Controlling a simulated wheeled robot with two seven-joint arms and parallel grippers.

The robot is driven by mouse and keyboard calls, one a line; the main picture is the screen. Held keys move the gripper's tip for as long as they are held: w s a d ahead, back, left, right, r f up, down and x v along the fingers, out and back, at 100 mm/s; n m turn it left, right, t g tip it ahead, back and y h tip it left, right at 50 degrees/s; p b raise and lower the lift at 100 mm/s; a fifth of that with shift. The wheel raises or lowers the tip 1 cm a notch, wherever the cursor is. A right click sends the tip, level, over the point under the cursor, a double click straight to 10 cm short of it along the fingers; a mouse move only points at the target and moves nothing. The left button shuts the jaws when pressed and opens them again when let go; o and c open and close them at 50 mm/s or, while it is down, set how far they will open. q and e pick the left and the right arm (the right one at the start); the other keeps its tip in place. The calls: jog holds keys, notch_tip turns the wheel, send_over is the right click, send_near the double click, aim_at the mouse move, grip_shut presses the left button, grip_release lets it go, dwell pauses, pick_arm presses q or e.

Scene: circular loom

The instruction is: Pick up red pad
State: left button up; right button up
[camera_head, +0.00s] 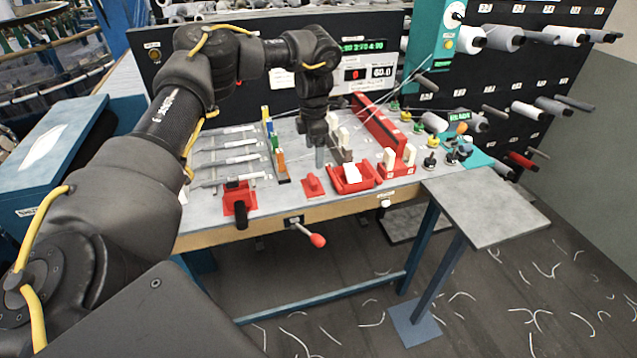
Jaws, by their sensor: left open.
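A small flat red pad (312,187) with a raised red part lies near the front edge of the grey workbench top (275,210). My left arm reaches in from the left and bends down over the bench. My left gripper (320,162) points downward, just behind and above the red pad. It is open and no object shows in it. Its fingers look narrow and nearly overlap from this angle, so the exact gap is hard to see. My right gripper is out of view.
A red tray (354,178) with a white block stands right of the pad, and a red fixture with a black handle (240,205) stands left. Coloured blocks (271,140) stand behind. A long red bar (380,124) and several spools flank the right. A grey side shelf (487,205) is bare.

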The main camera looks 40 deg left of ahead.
aim_at(312, 178)
pick_arm(q)
jog(key=f, duration=0.2)
jog(key=s+f+p, duration=0.1)
jog(key=shift+a+f, duration=0.3)
jog(key=shift+w+a+f, duration=0.1)
jog(key=shift+w+f, duration=0.1)
jog(key=shift+f, duration=0.7)
jog(key=shift+s+d+f+p, duration=0.1)
jog(key=shift+d+f+p, duration=0.15)
jog(key=shift+p, duration=0.4)
notch_tip(312, 178, down, 4)
jog(key=shift+r+p, duration=0.1)
jog(key=shift+p, duration=0.7)
jog(key=shift+f, duration=0.45)
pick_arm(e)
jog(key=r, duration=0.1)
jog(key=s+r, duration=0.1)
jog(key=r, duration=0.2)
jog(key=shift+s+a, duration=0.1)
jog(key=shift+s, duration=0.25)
pick_arm(q)
jog(key=shift+r, duration=0.1)
jog(key=shift+c, duration=0.3)
